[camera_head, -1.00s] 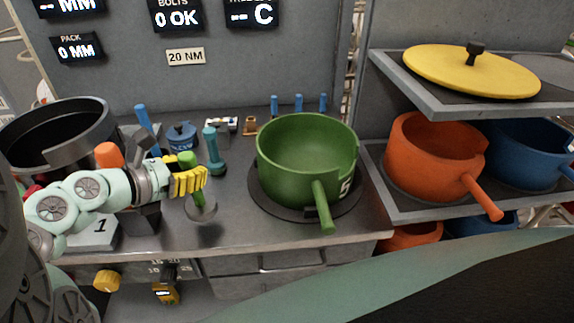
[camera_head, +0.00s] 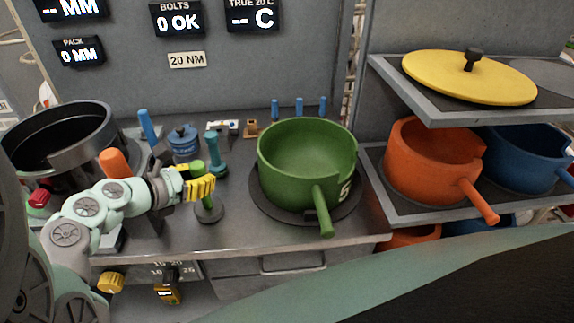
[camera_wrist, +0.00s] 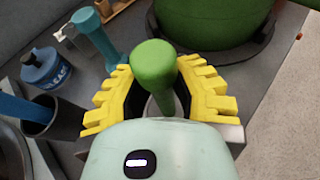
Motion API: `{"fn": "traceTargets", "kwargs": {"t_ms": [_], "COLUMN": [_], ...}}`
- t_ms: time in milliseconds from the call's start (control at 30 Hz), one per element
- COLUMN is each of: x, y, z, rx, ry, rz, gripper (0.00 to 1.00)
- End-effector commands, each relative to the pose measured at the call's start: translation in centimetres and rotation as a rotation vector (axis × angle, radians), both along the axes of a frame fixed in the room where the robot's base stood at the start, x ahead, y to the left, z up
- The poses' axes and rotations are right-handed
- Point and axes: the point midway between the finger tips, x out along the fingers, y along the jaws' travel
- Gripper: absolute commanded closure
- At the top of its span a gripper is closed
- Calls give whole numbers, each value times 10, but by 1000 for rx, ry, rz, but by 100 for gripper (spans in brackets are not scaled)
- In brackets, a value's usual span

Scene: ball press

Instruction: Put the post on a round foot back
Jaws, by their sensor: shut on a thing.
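The post on a round foot is green with a rounded top (camera_head: 197,166) and a dark round foot (camera_head: 210,214). It looks nearly upright, with its foot at or just above the grey counter (camera_head: 235,230), left of the green pot. My gripper (camera_head: 200,187) has yellow ridged fingers and is shut on the post's shaft, above the foot. In the wrist view the post's green top (camera_wrist: 154,62) rises between the yellow fingers (camera_wrist: 165,95). The foot is mostly hidden there.
The green pot (camera_head: 305,160) stands close on the right. Behind are a teal post (camera_head: 213,155) and a blue jar (camera_head: 184,143). A large dark pot (camera_head: 60,145) is at the left. The counter's front strip is clear.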

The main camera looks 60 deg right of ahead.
Motion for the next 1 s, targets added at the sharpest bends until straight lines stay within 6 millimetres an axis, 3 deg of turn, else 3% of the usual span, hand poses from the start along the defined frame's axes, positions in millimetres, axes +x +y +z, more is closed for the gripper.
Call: {"fn": "traceTargets", "kwargs": {"t_ms": [200,233,467,867,1000], "x": [-1,-1,0,0,4], "y": [-1,-1,0,0,19], "z": [-4,-3,-2,4,6], "rx": [-2,-1,-1,-1,-1], "ry": [0,0,0,2,-4], "rz": [-3,-2,-1,1,8], "gripper": [100,74,50,49,49]}}
